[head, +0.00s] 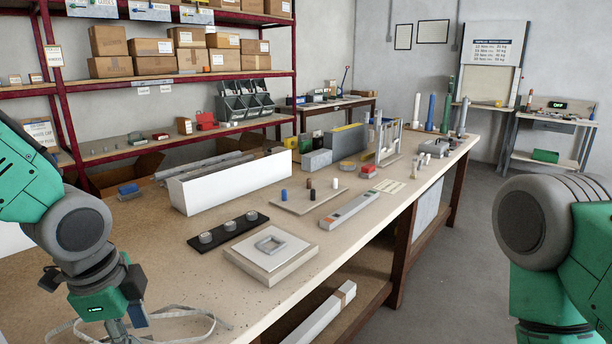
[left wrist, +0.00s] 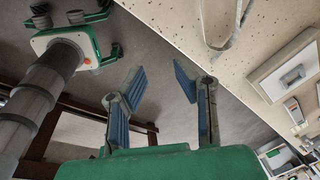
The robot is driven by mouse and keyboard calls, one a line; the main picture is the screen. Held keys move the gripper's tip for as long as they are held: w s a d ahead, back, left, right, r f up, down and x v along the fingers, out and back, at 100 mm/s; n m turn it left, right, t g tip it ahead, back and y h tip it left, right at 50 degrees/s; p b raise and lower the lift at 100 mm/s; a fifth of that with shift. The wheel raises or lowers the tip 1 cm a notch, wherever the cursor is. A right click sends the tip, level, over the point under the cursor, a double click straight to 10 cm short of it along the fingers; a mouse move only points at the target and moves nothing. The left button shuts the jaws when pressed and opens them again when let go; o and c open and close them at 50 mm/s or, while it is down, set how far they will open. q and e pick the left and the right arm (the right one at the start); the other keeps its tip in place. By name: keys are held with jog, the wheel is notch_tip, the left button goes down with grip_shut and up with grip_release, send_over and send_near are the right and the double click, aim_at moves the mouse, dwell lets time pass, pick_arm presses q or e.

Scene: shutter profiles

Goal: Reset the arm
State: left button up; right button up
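My left arm comes in from the left of the head view, with its wrist over the near left end of the workbench (head: 210,290). The fingers of my left gripper are mostly cut off by the bottom edge there. In the left wrist view my left gripper (left wrist: 158,79) has its two blue-padded fingers spread apart. Nothing is between them; floor and the bench edge show beyond. My right arm (head: 545,235) stands at the right of the head view, over the floor beside the bench. Its gripper is out of view.
The bench holds a white profile (head: 232,183), a black strip with grey knobs (head: 228,231), a square plate with a frame (head: 270,250) and a long grey bar (head: 349,211). A pale strap (head: 190,315) lies near my left wrist. Red shelving (head: 170,78) stands behind. Floor at right is clear.

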pick_arm(q)
jog(key=s+d+f+n+g+b, duration=0.1)
jog(key=s+f+n+b, duration=0.3)
jog(key=f, duration=0.8)
jog(key=s+f+n+b, duration=0.1)
jog(key=s+f+n, duration=0.4)
jog(key=f, duration=0.7)
jog(key=s+a+f+n+b, duration=0.3)
jog(key=s+f+n, duration=0.3)
jog(key=s+f, duration=0.6)
jog(key=shift+s+a+f+y, duration=0.3)
jog(key=shift+s+a+f, duration=0.05)
jog(key=shift+a+f, duration=0.1)
